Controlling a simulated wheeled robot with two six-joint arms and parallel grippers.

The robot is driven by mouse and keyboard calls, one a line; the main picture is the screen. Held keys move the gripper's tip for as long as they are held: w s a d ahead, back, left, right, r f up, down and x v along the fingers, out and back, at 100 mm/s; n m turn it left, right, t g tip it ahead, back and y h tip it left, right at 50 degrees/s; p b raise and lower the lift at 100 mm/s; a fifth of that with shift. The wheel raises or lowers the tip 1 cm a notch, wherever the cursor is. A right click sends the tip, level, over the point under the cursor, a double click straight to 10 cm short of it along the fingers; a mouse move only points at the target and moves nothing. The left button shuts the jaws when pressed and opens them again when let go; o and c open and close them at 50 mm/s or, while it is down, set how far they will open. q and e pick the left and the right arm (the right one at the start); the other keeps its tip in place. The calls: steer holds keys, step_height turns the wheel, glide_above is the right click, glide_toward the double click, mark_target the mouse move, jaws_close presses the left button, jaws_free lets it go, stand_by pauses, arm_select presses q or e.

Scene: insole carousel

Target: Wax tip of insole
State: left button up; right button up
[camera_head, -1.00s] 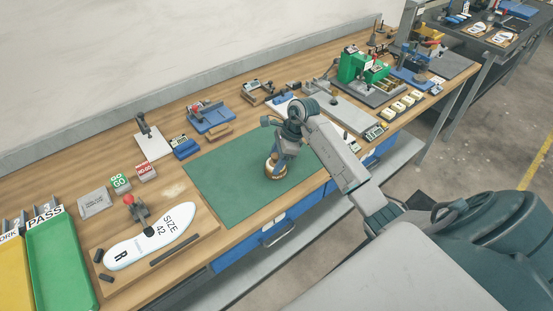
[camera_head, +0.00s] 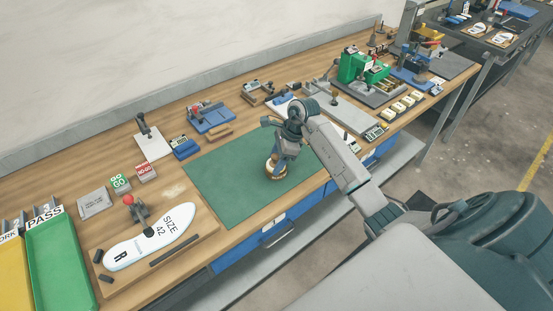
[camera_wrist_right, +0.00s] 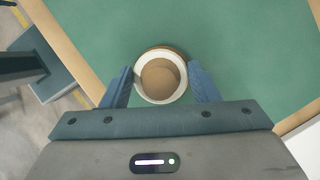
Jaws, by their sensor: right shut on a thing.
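A white insole-shaped piece (camera_head: 143,246) marked "R" and "SIZE 42" lies on a wooden board at the left of the bench, with a red-knobbed clamp (camera_head: 136,212) over its edge. My right gripper (camera_head: 279,160) points down over the green mat. It is shut on a small round cup (camera_head: 276,171) with a pale rim. In the right wrist view the cup (camera_wrist_right: 161,76) sits between the two blue fingers and shows a smooth brown surface inside. I cannot tell whether the cup touches the mat. My left gripper is not in view.
The green mat (camera_head: 225,185) is otherwise bare. A green PASS tray (camera_head: 62,265) and a yellow tray are at far left. GO and NO-GO blocks (camera_head: 146,172) stand behind the insole. Several clamps, fixtures and a green machine (camera_head: 362,68) line the back and right.

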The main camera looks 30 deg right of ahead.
mark_target(277, 156)
steer(key=shift+r+p, duration=1.15)
steer(key=shift+r, duration=2.3)
steer(key=shift+f, duration=0.1)
